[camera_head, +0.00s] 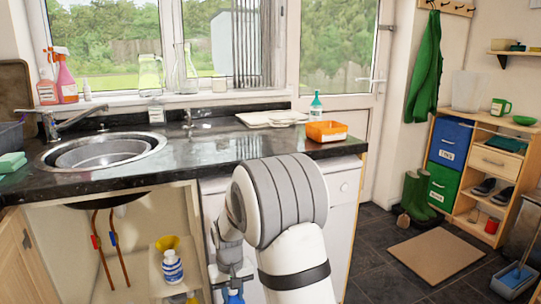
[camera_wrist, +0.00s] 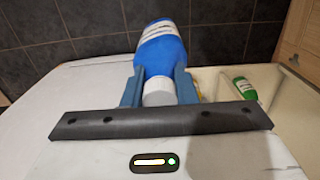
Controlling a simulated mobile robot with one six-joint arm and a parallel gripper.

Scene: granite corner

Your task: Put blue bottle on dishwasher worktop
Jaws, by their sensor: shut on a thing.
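My gripper (camera_wrist: 160,80) is shut on a blue bottle (camera_wrist: 166,52) with a white label and a white cap, its two blue-grey fingers on either side of it. In the head view my gripper (camera_head: 231,272) is low in front of the white dishwasher (camera_head: 341,205), partly behind my arm. Only a small part of the blue bottle (camera_head: 233,297) shows at the bottom edge there. The dishwasher worktop (camera_head: 250,148) is the dark glossy granite above, higher than my gripper.
A sink (camera_head: 105,152) is to the left. The open cupboard below holds a white-and-blue bottle (camera_head: 172,267) and a yellow funnel (camera_head: 167,243). Granite between sink and tub is mostly clear.

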